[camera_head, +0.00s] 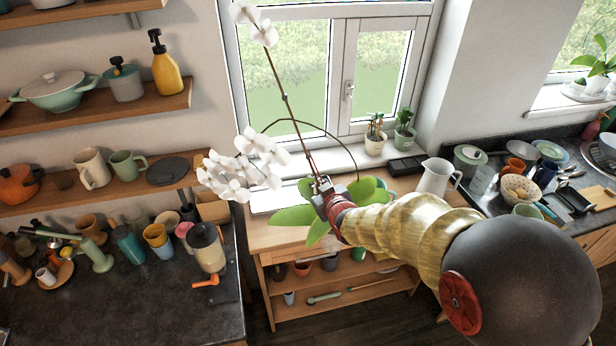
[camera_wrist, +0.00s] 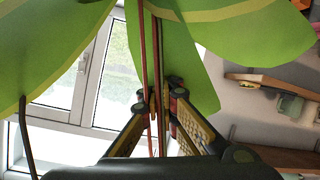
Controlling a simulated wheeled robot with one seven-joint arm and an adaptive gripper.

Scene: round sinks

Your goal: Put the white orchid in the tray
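The white orchid (camera_head: 240,170) has white blossoms, long thin stems and broad green leaves. In the head view it stands above the wooden table, in front of the window. My gripper (camera_head: 323,188) is at the orchid's stem base, just among the leaves. In the wrist view the fingers (camera_wrist: 158,105) close around the thin stems, and big green leaves (camera_wrist: 255,30) fill the top. No pot shows on the orchid. A white flat tray-like thing (camera_head: 262,204) lies on the table, partly behind the orchid. I cannot tell for sure whether it is the tray.
The wooden table (camera_head: 262,238) has a white pitcher (camera_head: 437,177) and a dark box (camera_head: 405,166) at its right. Two small potted plants (camera_head: 375,140) stand on the sill. Crowded counters flank the table, and shelves with pots and mugs (camera_head: 92,168) hang at left.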

